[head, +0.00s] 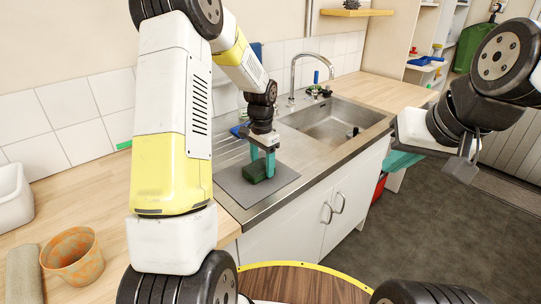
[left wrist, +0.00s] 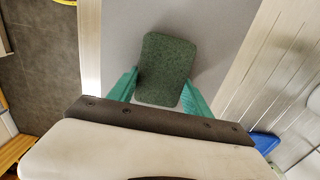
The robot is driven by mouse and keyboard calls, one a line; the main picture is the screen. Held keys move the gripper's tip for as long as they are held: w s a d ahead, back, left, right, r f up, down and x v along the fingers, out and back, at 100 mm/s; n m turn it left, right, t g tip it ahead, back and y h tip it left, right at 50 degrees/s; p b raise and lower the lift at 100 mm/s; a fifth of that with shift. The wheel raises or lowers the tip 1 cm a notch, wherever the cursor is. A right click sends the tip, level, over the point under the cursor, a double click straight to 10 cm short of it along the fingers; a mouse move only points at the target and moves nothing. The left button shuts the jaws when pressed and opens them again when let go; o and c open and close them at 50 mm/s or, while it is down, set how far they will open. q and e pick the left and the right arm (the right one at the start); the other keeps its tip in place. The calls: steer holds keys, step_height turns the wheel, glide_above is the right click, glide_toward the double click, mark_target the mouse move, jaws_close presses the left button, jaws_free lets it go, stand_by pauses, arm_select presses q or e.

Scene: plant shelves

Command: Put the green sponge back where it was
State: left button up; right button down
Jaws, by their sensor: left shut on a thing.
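My left gripper (head: 262,163) has teal fingers and is shut on the dark green sponge (head: 253,173). The sponge is at the grey mat (head: 285,180) on the drainboard left of the sink; I cannot tell whether it touches the mat or is just above it. In the left wrist view the sponge (left wrist: 166,68) is between the two teal fingers (left wrist: 160,92), with the grey mat (left wrist: 213,22) behind it. My right gripper (head: 467,160) is at the right, away from the counter, and its fingers are not clear.
The sink basin (head: 335,122) and tap (head: 294,75) are behind and right of the mat. An orange patterned pot (head: 72,257) stands on the wooden counter at lower left, and a white container (head: 12,195) is behind it. A small bright green thing (head: 124,145) lies by the tiles.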

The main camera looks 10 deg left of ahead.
mark_target(262, 164)
arm_select(q)
steer(key=o, duration=1.4)
steer(key=shift+f, duration=0.1)
step_height(262, 164, up, 12)
steer(key=s+r+n+t, duration=0.3)
steer(key=s+r, duration=0.7)
steer(key=s, duration=0.3)
steer(key=s+n+t, duration=0.1)
steer(key=s, duration=0.3)
steer(key=s+d+n+t+h, duration=0.1)
steer(key=s, duration=0.3)
steer(key=s+n+t+h, duration=0.1)
steer(key=s+n, duration=0.1)
steer(key=s, duration=0.2)
steer(key=shift+s+d+r, duration=0.15)
steer(key=shift+s+r, duration=0.05)
steer(key=shift+r, duration=0.1)
